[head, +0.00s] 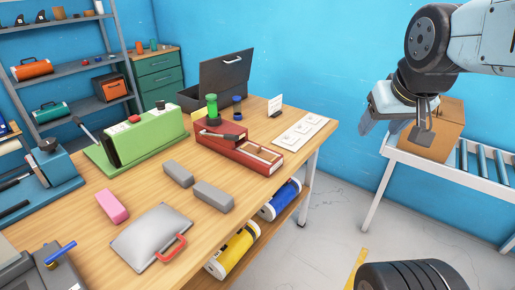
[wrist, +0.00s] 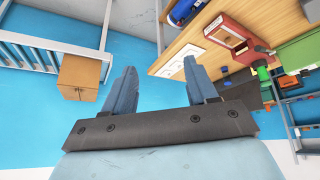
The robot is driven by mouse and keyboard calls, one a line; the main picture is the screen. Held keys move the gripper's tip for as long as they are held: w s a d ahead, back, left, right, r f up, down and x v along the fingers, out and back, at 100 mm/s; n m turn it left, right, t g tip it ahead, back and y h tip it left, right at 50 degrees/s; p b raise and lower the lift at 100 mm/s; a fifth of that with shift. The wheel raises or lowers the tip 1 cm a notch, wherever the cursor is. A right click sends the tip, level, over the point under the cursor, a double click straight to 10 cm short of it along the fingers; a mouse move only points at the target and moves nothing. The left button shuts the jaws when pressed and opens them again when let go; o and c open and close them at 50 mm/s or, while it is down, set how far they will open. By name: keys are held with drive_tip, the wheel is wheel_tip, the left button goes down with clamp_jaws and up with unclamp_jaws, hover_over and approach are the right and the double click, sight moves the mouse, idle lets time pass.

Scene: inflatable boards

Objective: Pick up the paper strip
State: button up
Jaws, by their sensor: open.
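My gripper (head: 378,128) is raised at the right of the head view, in the air beyond the workbench's right edge. Its two blue fingers also show in the wrist view (wrist: 160,65), spread apart with nothing between them. A flat white strip (head: 301,132) with several pale rectangles lies on the bench near its far right edge; it also shows in the wrist view (wrist: 181,59). A small white card (head: 274,105) stands behind it. I cannot tell for certain which of these is the paper strip. My gripper is well apart from both.
A red device (head: 230,142) with a green knob stands left of the white strip, with a dark open case (head: 215,83) behind. Grey blocks, a pink block (head: 112,206) and a silver pouch (head: 150,237) lie nearer. A cardboard box (head: 436,130) sits on a roller conveyor at right.

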drive_tip(key=w+f+n+t, duration=0.2)
drive_tip(key=w+f, duration=0.2)
drive_tip(key=w, duration=0.6)
drive_tip(key=w+f+n+t, duration=0.2)
drive_tip(key=w+f, duration=0.2)
drive_tip(key=w, duration=0.7)
drive_tip(key=n+g+y, duration=0.2)
drive_tip(key=n+y, duration=0.4)
drive_tip(key=y, duration=0.5)
approach(260, 148)
drive_tip(key=x, duration=0.9)
drive_tip(key=shift+s, duration=0.1)
drive_tip(key=shift+c, duration=0.2)
drive_tip(key=c, duration=0.7)
drive_tip(key=shift+r, duration=0.1)
